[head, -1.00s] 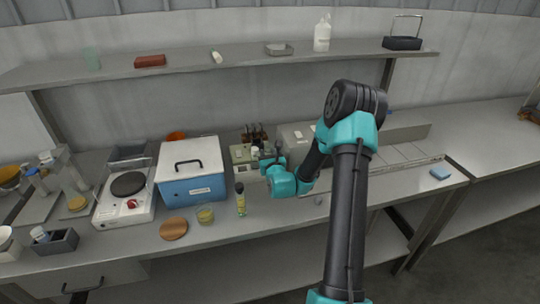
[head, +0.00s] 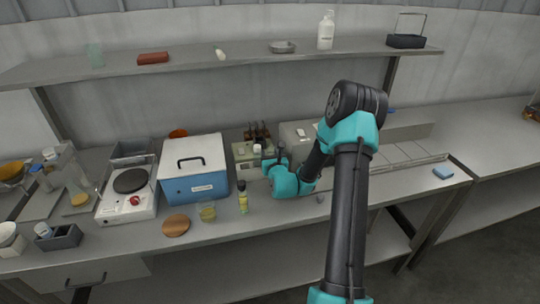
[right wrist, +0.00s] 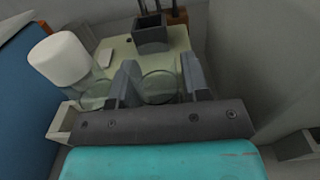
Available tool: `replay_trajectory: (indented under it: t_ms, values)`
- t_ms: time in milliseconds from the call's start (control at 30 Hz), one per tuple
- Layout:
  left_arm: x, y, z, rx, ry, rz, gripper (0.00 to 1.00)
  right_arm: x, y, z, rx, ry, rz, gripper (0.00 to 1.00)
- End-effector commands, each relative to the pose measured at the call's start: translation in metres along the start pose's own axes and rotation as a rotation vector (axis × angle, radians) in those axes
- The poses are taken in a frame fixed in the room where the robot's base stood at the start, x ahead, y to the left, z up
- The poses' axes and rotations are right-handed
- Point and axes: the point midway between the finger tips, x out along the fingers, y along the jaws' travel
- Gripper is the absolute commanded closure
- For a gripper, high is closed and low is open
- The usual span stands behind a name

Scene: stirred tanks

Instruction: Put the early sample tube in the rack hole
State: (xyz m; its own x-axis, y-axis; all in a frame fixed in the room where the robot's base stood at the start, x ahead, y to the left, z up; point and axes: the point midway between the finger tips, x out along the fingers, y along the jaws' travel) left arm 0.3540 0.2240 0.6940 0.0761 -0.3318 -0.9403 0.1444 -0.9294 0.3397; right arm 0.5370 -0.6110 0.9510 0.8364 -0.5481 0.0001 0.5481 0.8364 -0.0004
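My right gripper (head: 280,154) is by the front right of the pale green stirred-tank unit (head: 243,161). In the right wrist view its two fingers (right wrist: 161,85) stand apart. A round clear glass vessel (right wrist: 159,88) shows between and beneath them; I cannot tell whether they touch it. A white-capped glass vessel (right wrist: 62,58) stands to its left. A grey square holder (right wrist: 151,36) with a dark opening stands behind on the unit's top. I cannot pick out the early sample tube or the rack hole for certain. My left gripper is not in view.
A blue box with a white lid (head: 194,170) stands left of the unit. A bottle with a yellow label (head: 243,199), a small beaker (head: 207,212) and a round wooden disc (head: 176,225) are in front. A shelf (head: 240,58) runs above the bench.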

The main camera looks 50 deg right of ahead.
Motion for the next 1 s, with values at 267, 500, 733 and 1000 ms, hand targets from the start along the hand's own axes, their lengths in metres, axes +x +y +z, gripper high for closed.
replay_trajectory:
  t_ms: [267, 500, 733, 1000]
  values:
    - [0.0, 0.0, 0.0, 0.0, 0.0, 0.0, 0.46, 0.0, 0.0, 0.007, 0.0, -0.002, 0.0, 0.57]
    - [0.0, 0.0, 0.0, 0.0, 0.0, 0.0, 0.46, -0.027, 0.0, 0.012, 0.001, 0.002, -0.001, 0.57]
    - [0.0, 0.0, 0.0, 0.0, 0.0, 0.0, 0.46, -0.072, 0.0, 0.012, 0.001, 0.003, -0.001, 0.57]
    - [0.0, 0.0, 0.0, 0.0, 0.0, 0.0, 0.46, -0.112, 0.0, 0.012, 0.001, 0.001, 0.0, 0.57]
